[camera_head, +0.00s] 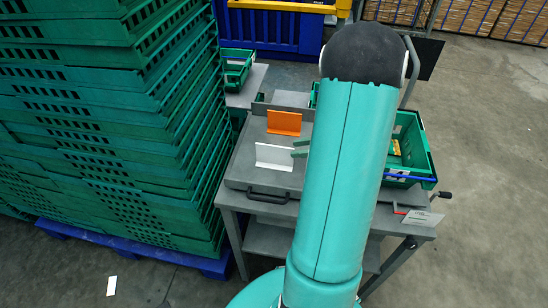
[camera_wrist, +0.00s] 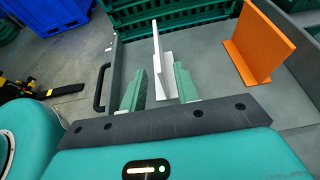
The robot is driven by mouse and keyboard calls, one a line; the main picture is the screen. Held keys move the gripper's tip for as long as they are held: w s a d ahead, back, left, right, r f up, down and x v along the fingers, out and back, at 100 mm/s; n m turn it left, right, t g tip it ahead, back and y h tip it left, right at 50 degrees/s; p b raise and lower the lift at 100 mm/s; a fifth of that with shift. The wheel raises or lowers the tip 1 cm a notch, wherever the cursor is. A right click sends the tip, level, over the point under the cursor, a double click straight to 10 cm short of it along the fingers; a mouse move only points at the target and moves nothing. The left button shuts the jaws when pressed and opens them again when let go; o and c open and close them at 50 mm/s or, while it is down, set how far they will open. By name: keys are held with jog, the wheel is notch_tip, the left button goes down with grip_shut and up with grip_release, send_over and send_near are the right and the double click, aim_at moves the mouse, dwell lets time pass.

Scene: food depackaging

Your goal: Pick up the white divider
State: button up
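The white divider (camera_head: 273,157) stands upright on the grey worktable, left of my arm in the head view. In the wrist view the white divider (camera_wrist: 162,62) is seen nearly end-on, a thin upright plate on a flat foot. My gripper (camera_wrist: 160,85) is open, with one green finger on each side of the divider's near end. A gap shows on both sides, and the fingers do not grip it. In the head view my gripper (camera_head: 298,149) is at the divider's right end, partly hidden by my arm.
An orange divider (camera_head: 284,123) stands behind the white one; it also shows right in the wrist view (camera_wrist: 258,45). A green crate (camera_head: 410,150) is on the table's right side. Tall green crate stacks (camera_head: 110,130) stand left. The table has a black handle (camera_head: 268,197) in front.

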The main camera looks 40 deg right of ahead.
send_over(278, 164)
notch_tip(278, 164, down, 3)
jog(key=shift+w+d, duration=0.1)
jog(key=shift+c, duration=0.4)
grip_shut()
